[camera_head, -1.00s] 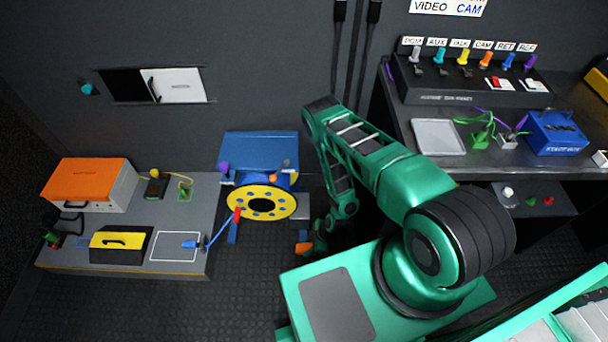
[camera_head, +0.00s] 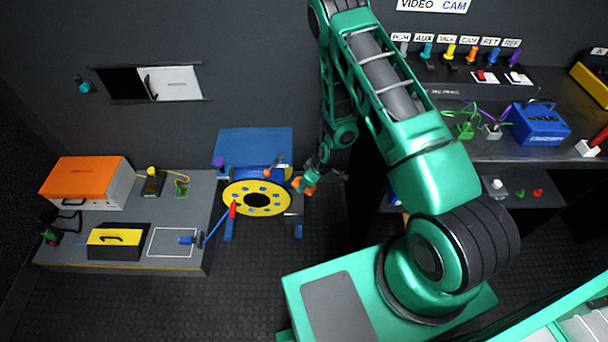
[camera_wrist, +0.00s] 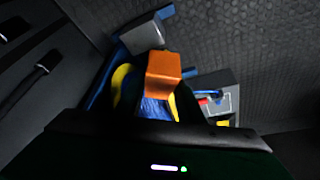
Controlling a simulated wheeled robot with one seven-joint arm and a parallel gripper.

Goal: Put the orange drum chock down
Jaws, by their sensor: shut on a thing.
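The orange drum chock (camera_head: 304,186) is held in my gripper (camera_head: 311,180), raised off the floor just right of the cable drum (camera_head: 284,199). The drum has a yellow flange and sits in a blue stand (camera_head: 255,144). In the wrist view the orange chock (camera_wrist: 164,70) is in the middle, in front of the yellow and blue drum. My gripper is shut on the chock; its fingertips are small in the head view and hard to make out in the wrist view.
A grey platform (camera_head: 130,254) at left carries an orange-topped case (camera_head: 85,180), a yellow-and-black box (camera_head: 116,238) and a white-outlined square. A dark desk (camera_head: 440,138) with a blue box (camera_head: 540,124) stands at right. Dark floor (camera_head: 250,270) is clear in front of the drum.

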